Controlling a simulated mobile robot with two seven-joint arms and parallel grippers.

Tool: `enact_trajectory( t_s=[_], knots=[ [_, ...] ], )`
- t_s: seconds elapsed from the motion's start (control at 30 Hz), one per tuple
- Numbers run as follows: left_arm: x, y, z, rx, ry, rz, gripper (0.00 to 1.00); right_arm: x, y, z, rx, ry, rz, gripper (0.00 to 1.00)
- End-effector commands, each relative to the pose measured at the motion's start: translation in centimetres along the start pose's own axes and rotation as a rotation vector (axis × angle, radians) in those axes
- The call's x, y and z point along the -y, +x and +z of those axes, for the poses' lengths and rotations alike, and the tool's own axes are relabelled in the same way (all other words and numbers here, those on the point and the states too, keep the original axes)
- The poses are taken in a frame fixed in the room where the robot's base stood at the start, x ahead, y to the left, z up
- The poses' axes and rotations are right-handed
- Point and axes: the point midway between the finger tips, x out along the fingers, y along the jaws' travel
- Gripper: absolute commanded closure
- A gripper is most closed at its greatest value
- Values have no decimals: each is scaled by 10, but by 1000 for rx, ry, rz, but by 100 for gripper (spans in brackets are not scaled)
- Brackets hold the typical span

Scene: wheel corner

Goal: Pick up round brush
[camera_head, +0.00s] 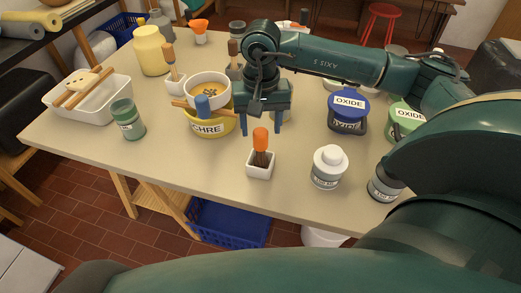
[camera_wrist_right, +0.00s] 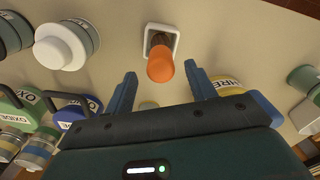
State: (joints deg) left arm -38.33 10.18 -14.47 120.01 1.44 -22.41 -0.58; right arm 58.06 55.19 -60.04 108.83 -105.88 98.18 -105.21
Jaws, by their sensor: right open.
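A brush with an orange handle (camera_head: 260,139) stands bristles-down in a small white square pot (camera_head: 259,171) near the table's front edge. In the right wrist view the orange handle (camera_wrist_right: 160,66) points toward the camera, just beyond the fingertips. My right gripper (camera_head: 265,122) is open and empty, with its fingers pointing down behind the brush; its fingers also show in the wrist view (camera_wrist_right: 160,80). Another brush with a wooden handle (camera_head: 168,56) stands in a white holder (camera_head: 176,85) farther left. I cannot tell for certain which brush is the round one. My left gripper is not in view.
A yellow ochre tub (camera_head: 212,128) with a bowl (camera_head: 208,87) on it stands left of my right gripper. A blue-lidded oxide jar (camera_head: 348,110) and a white-capped bottle (camera_head: 329,167) stand to the right. A green jar (camera_head: 127,119) and white tray (camera_head: 88,102) are at left.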

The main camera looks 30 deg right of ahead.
Motion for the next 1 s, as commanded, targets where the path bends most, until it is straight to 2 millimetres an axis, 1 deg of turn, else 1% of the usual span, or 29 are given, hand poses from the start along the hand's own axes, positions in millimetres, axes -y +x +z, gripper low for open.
enact_trajectory(
  t_s=[0.03,0.1,0.2,0.3,0.47,0.57,1.0],
  knots=[
    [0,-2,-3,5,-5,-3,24,0,6,1,5,0,4,44],
    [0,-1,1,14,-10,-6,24,1,18,1,4,1,3,44],
    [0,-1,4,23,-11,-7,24,1,28,1,3,1,1,44],
    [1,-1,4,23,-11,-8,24,1,31,0,0,0,0,44],
    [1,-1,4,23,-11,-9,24,1,31,0,0,0,0,44],
    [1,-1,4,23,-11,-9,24,1,31,0,0,0,0,51],
    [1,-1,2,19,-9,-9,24,1,31,0,0,0,0,87]
  ],
)
